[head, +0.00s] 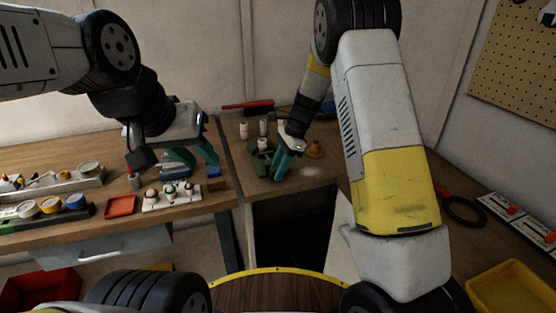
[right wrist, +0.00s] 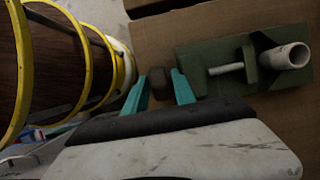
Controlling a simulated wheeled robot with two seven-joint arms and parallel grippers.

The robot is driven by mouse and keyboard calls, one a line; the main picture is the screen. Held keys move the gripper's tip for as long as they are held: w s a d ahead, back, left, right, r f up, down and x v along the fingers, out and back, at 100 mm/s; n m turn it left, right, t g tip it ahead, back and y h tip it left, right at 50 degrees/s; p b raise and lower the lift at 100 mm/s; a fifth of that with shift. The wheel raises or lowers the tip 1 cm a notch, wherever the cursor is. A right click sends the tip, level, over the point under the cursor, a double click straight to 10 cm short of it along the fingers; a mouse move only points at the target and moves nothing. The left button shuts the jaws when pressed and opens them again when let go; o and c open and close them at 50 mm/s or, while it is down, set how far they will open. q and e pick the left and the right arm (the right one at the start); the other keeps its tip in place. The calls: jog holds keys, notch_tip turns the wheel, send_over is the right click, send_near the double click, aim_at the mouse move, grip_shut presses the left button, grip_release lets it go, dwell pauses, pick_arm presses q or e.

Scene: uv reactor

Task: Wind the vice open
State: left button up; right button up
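The green vice (head: 262,163) stands on the right bench near its left end. It also shows in the right wrist view (right wrist: 245,85), with a pale bar (right wrist: 226,69) and a pale cylinder (right wrist: 288,56) on it. My right gripper (head: 281,170) is just right of the vice in the head view. In the right wrist view its teal fingers (right wrist: 160,84) are apart, either side of a dark brown knob (right wrist: 159,90). I cannot tell whether they touch it. My left gripper (head: 192,158) is open and empty above the left bench.
A white rack with round pieces (head: 170,198), a red tray (head: 120,206) and several small tubs (head: 50,206) are on the left bench. White cylinders (head: 244,131) and an orange-brown piece (head: 314,149) stand near the vice. A yellow tray (head: 512,290) is at lower right.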

grip_shut()
jog(key=shift+a, duration=0.1)
jog(key=h, duration=0.1)
jog(key=t+h, duration=0.1)
jog(key=h, duration=0.1)
jog(key=shift+s+a, duration=0.1)
jog(key=shift+a, duration=0.25)
jog(key=shift+a+t+h, duration=0.15)
jog(key=shift+t+h, duration=0.45)
jog(key=shift+h, duration=1)
grip_release()
